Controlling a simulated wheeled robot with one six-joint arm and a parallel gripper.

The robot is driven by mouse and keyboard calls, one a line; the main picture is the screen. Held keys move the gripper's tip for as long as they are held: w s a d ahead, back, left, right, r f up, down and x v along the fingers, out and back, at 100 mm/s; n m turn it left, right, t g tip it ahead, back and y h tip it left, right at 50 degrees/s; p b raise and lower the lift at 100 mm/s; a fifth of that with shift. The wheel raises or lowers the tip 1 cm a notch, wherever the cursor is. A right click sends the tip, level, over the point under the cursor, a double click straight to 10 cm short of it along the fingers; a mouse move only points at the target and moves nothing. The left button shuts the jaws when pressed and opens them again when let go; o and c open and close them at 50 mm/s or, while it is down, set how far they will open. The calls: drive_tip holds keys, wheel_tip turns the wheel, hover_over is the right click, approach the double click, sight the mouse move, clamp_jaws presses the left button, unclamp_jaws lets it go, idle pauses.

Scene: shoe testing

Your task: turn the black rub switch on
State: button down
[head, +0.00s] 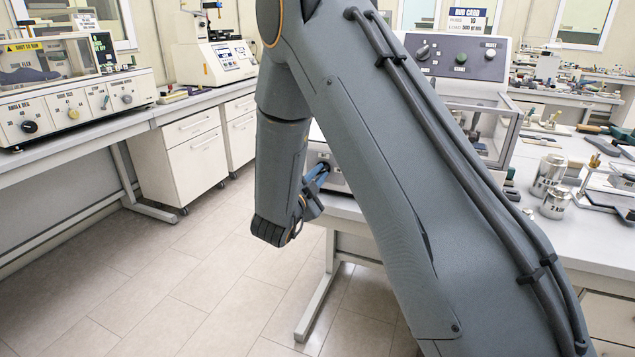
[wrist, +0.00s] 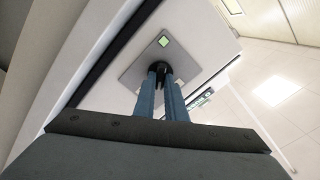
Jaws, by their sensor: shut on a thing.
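My gripper (head: 318,174) reaches from the left to the low front panel (head: 338,184) of the rub machine, with its blue fingers pointing at it. In the wrist view the two fingers (wrist: 161,84) are shut on the black switch (wrist: 160,68). The switch sticks out from a grey square plate (wrist: 185,62), with a small green square (wrist: 164,41) beyond it. The fingers cover part of the switch, so I cannot tell its exact turned position. In the head view my arm hides much of the machine.
The rub machine has an upper panel with several knobs (head: 461,58) and a clear-sided chamber. Metal weights (head: 555,203) stand on the right bench. A flex machine (head: 70,105) sits on the left bench. The floor (head: 190,275) between the benches is clear.

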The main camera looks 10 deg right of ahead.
drive_tip(key=m+b, duration=0.4)
drive_tip(key=shift+f, duration=0.2)
drive_tip(key=m+b, duration=0.3)
idle(0.3)
drive_tip(key=c, duration=1.8)
unclamp_jaws()
drive_tip(key=shift+r, duration=0.1)
drive_tip(key=shift+s, duration=0.15)
drive_tip(key=b+v, duration=0.1)
drive_tip(key=v, duration=0.6)
drive_tip(key=shift+s+a+b, duration=0.2)
drive_tip(key=shift+b, duration=0.15)
drive_tip(key=shift+w, duration=0.1)
